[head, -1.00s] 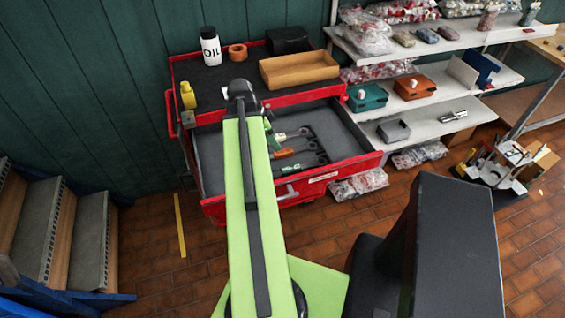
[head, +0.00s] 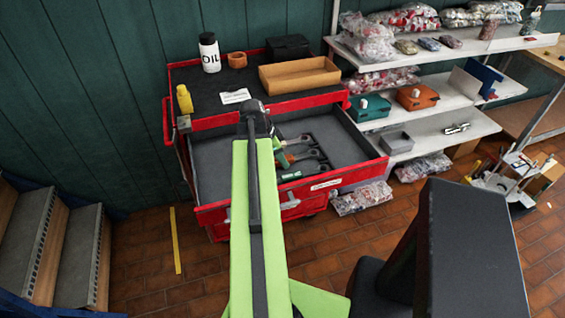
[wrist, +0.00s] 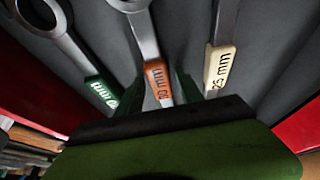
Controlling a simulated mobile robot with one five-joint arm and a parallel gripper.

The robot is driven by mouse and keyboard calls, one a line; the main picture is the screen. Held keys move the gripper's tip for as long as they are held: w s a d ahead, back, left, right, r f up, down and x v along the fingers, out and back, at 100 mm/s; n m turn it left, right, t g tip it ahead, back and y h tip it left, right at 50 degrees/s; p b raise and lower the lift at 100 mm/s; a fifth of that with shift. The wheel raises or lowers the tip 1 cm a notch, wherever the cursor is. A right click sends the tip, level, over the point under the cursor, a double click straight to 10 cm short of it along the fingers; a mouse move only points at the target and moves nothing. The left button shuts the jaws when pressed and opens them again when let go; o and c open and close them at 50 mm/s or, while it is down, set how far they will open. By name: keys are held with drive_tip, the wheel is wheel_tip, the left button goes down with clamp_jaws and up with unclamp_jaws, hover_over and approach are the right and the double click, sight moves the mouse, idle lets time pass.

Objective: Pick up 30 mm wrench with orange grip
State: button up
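The wrench with the orange grip (wrist: 158,82) lies in the drawer, its grip end pointing at my gripper in the wrist view. Its label ends in "mm"; the number is hard to read. In the head view its orange grip (head: 284,160) shows just right of my arm. My gripper (wrist: 160,92) appears open, with a dark green finger on each side of the orange grip; I cannot tell whether they touch it. In the head view the fingers are hidden behind my arm.
A green-grip wrench (wrist: 100,90) lies left of the orange one and a cream-grip wrench (wrist: 219,68) right of it. The red drawer (head: 330,186) has raised walls. The cart top holds an oil bottle (head: 209,52) and a wooden tray (head: 299,74). Shelves stand right.

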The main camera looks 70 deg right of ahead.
clamp_jaws()
drive_tip(key=shift+r, duration=0.1)
drive_tip(key=shift+r+p, duration=0.25)
drive_tip(key=shift+p, duration=0.1)
drive_tip(key=r+p, duration=0.2)
drive_tip(key=s+r+p, duration=0.1)
drive_tip(key=r+p, duration=0.1)
drive_tip(key=shift+r+p, duration=0.35)
drive_tip(key=shift+p, duration=0.05)
drive_tip(key=s+d+r+p, duration=0.2)
drive_tip(key=s+r+p, duration=0.3)
drive_tip(key=s, duration=0.5)
drive_tip(key=shift+s+r, duration=0.3)
